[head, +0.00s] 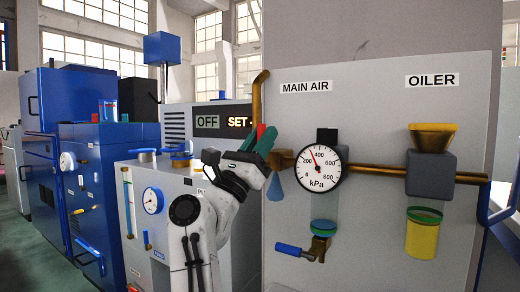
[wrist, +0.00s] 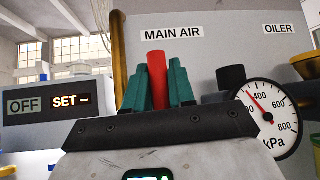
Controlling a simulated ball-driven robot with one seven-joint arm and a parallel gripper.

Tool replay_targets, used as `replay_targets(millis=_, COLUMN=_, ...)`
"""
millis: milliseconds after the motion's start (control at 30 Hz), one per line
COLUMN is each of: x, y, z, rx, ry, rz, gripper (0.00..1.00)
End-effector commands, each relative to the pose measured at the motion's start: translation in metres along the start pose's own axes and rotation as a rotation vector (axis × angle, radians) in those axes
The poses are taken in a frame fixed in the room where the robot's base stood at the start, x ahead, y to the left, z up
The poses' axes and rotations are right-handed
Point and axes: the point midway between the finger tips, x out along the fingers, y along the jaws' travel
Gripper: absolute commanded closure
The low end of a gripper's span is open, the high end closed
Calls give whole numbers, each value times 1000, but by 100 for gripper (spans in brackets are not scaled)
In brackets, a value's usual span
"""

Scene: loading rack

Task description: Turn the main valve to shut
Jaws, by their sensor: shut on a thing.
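The main valve's red handle (wrist: 157,80) stands between the green fingers of my gripper (wrist: 158,88) in the wrist view. It points up, below the MAIN AIR label (wrist: 172,33). My gripper (head: 258,139) is shut on it in the head view, where only a bit of red (head: 260,131) shows between the fingers. The brass valve body (head: 283,159) sits just right of my fingertips, at the left end of the brass pipe (head: 375,170). The fingers hide much of the handle and its pivot.
Right of the valve, a pressure gauge (head: 320,167) has its needle between 200 and 400 kPa. A blue drop shape (head: 275,188) is below the valve. A blue-handled drain tap (head: 294,250) sticks out lower down. The oiler (head: 431,175) is further right. A brass pipe (head: 258,95) rises close by.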

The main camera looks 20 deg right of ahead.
Motion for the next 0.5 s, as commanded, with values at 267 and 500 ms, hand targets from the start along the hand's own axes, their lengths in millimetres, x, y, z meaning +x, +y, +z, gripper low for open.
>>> replay_targets(millis=267, x=-1, y=-1, z=-3, rx=3, ry=5, rz=-7, gripper=100)
replay_targets(millis=500, x=-1, y=0, z=-3, rx=2, ry=5, rz=-6, gripper=72)
